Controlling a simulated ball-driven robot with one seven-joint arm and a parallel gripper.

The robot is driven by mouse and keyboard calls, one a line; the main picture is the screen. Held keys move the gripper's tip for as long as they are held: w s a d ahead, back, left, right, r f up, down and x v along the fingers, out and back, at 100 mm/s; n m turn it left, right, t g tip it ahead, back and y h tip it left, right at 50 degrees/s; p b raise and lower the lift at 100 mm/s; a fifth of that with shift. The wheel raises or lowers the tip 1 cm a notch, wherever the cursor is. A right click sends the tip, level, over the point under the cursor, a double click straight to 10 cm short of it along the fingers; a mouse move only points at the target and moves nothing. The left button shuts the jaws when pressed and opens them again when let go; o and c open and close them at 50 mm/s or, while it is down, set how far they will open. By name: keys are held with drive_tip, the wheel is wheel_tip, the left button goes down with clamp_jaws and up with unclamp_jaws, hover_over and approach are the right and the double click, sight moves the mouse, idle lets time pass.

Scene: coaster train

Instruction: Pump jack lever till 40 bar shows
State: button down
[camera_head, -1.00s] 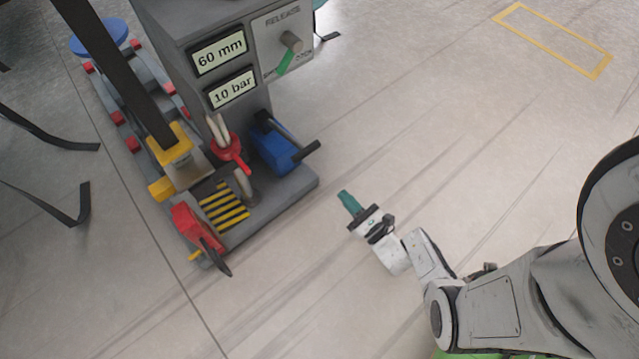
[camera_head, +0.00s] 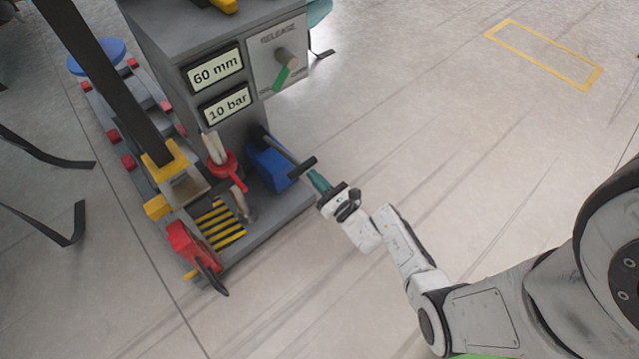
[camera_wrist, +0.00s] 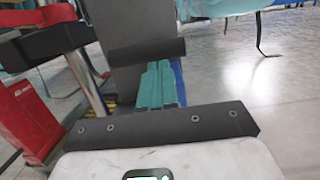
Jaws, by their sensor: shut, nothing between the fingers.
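The jack lever is a dark bar from the blue pump body (camera_head: 268,164), ending in a black cross handle (camera_head: 301,167). My gripper (camera_head: 317,180) has teal fingers, shut and empty, with tips close by the handle. In the wrist view the black handle (camera_wrist: 147,50) lies across just beyond the teal fingertips (camera_wrist: 158,68); I cannot tell whether they touch. The pressure display (camera_head: 227,104) on the grey cabinet reads 10 bar. The display above it (camera_head: 215,69) reads 60 mm. The release knob (camera_head: 287,58) has a green pointer aimed down-left.
A red valve (camera_head: 226,164), a red clamp-like part (camera_head: 193,247) and a yellow-black striped plate (camera_head: 220,224) stand on the grey base left of the pump. Red-edged track (camera_head: 115,137) runs behind. The floor to the right is clear, with a yellow outline (camera_head: 545,54).

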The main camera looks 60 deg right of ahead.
drive_tip(key=shift+r, duration=0.15)
drive_tip(key=shift+w+d+r+p, duration=0.15)
drive_tip(key=shift+w+r+p, duration=0.2)
drive_tip(key=shift+r+p, duration=0.55)
drive_tip(key=shift+f, duration=0.15)
